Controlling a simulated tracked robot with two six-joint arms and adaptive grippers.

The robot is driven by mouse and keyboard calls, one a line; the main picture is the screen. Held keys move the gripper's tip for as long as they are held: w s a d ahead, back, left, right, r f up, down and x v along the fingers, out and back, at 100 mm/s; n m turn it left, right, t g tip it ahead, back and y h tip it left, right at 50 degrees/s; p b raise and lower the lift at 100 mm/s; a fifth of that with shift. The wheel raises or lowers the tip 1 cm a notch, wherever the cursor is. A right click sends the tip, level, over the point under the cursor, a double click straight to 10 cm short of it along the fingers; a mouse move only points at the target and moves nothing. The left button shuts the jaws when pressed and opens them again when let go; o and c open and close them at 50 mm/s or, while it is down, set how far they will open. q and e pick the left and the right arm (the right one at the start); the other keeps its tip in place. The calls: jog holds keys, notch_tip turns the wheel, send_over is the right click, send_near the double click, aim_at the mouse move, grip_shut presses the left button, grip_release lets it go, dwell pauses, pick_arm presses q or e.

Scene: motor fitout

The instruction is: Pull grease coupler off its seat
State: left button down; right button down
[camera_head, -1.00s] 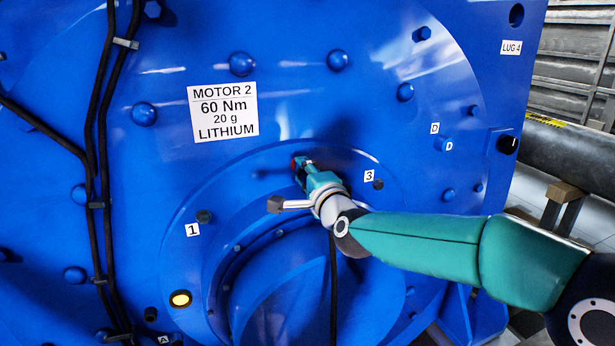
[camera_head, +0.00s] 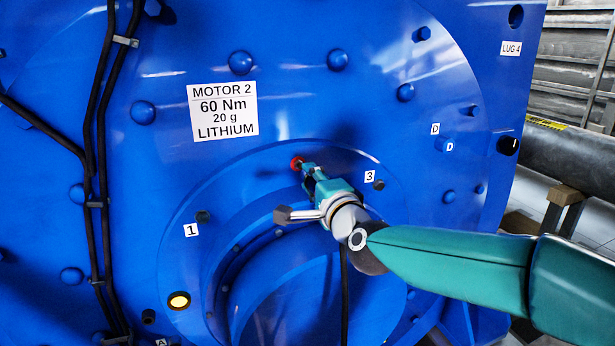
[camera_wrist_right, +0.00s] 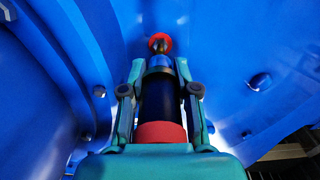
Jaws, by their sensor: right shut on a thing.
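My right gripper (camera_head: 309,178) is in front of the motor face. It also shows in the right wrist view (camera_wrist_right: 159,82), with its two teal fingers on either side of the grease coupler (camera_wrist_right: 160,98), and is shut on it. The coupler is a dark cylinder with a red band at its near end and a narrow nose pointing at the motor. A red ring (camera_head: 297,162) on the blue face lies just beyond the nose; it also shows in the right wrist view (camera_wrist_right: 160,42). I cannot tell whether the nose still touches it. My left gripper is out of view.
The blue motor (camera_head: 300,105) fills most of the view, with a white label (camera_head: 223,110) and several bolt heads. Black cables (camera_head: 97,150) run down the left side. A dark hose (camera_head: 344,300) hangs below my right gripper. Tag 3 (camera_head: 370,176) is close on the right.

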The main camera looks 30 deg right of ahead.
jog(key=shift+s+a, duration=0.15)
jog(key=shift+s, duration=0.55)
jog(key=shift+s+a, duration=0.1)
jog(key=shift+s, duration=0.35)
jog(key=v, duration=0.3)
jog(key=shift+s+a, duration=0.1)
jog(key=shift+s, duration=0.15)
jog(key=v, duration=1.7)
jog(key=shift+s+p, duration=0.25)
jog(key=shift+p, duration=0.05)
jog(key=shift+a, duration=0.15)
